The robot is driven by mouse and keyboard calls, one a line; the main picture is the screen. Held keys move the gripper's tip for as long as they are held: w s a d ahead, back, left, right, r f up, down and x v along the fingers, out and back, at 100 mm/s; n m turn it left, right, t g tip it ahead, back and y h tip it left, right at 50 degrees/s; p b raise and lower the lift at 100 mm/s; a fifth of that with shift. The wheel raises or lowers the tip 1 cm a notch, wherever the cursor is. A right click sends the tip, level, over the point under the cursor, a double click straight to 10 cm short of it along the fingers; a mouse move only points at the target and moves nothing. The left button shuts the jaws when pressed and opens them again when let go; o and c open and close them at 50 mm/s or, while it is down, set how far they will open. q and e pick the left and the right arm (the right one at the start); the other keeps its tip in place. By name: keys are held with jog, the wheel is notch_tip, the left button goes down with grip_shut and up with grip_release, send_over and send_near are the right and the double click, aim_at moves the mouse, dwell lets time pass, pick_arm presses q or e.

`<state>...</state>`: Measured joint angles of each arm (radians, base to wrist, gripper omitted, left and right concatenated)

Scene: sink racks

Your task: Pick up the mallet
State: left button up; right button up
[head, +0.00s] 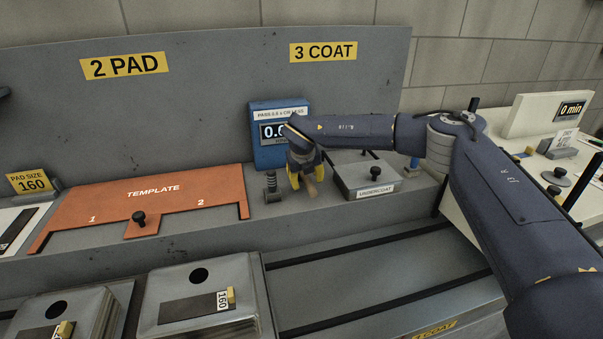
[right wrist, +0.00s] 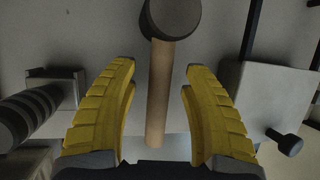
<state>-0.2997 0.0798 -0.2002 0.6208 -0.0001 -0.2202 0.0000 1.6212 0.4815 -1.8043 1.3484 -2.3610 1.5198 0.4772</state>
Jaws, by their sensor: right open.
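The mallet (right wrist: 158,100) has a dark round head and a pale wooden handle. In the right wrist view its handle runs between the two yellow fingers of my right gripper (right wrist: 160,68), with a gap on both sides, and its head lies beyond the fingertips. In the head view my right gripper (head: 305,180) points down over the ledge in front of the blue display box, and only a bit of the wooden handle (head: 311,187) shows. My right gripper is open and holds nothing. My left gripper is not in view.
A ribbed dark post (head: 271,187) stands just left of my right gripper, and the UNDERCOAT box (head: 364,180) with a knob stands just right. The blue display box (head: 268,152) is behind. An orange template (head: 85,204) lies to the left, with metal plates (head: 165,285) in front.

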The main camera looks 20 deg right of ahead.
jog(key=shift+w+f, duration=0.1)
jog(key=shift+f, duration=0.1)
jog(key=shift+f, duration=0.25)
dwell(0.6)
jog(key=shift+c, duration=0.3)
grip_shut()
